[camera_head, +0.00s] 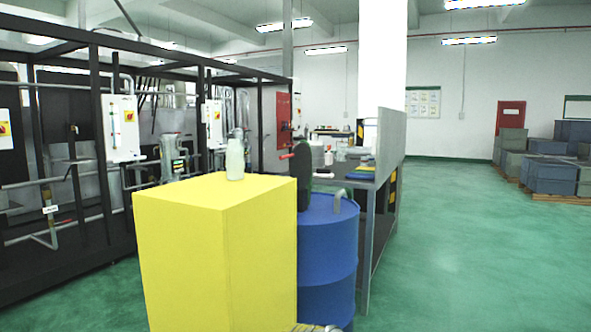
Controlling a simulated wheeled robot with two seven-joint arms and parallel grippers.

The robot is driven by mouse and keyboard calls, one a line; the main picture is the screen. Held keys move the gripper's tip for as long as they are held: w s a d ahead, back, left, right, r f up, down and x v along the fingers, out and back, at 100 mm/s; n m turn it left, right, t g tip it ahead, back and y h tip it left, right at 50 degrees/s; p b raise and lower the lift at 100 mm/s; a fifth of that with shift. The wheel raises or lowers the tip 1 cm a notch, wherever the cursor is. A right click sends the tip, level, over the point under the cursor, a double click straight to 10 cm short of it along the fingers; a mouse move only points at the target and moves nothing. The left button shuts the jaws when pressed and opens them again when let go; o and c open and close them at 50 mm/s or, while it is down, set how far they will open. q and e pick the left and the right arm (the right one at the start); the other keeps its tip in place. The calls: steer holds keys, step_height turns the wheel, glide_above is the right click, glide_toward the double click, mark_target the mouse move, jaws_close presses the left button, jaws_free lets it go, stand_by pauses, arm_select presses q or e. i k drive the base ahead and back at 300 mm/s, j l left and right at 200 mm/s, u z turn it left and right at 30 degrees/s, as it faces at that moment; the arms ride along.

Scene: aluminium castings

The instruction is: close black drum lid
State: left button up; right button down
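A blue drum (328,255) stands just right of the yellow block. Its black lid (302,177) stands upright at the drum's left rear edge, so the drum is open. A small red part (287,156) shows at the lid's left side. A grey curved piece (346,194) rises at the right of the drum's top. The inside of the drum cannot be made out. A small metallic part shows at the bottom edge in front of the drum; I cannot tell what it is. Neither of my grippers can be made out.
A yellow block (215,250) with a pale bottle (235,158) on top stands left of the drum. A workbench (370,180) with a grey panel is behind the drum. Black framed machinery (75,150) lines the left. Green floor (470,260) is clear at right, before stacked grey crates (550,175).

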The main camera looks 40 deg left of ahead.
mark_target(300, 164)
steer(key=i+z, duration=0.1)
steer(key=i, duration=0.8)
steer(key=i+j, duration=0.2)
steer(key=i, duration=0.7)
steer(key=l+z, duration=0.05)
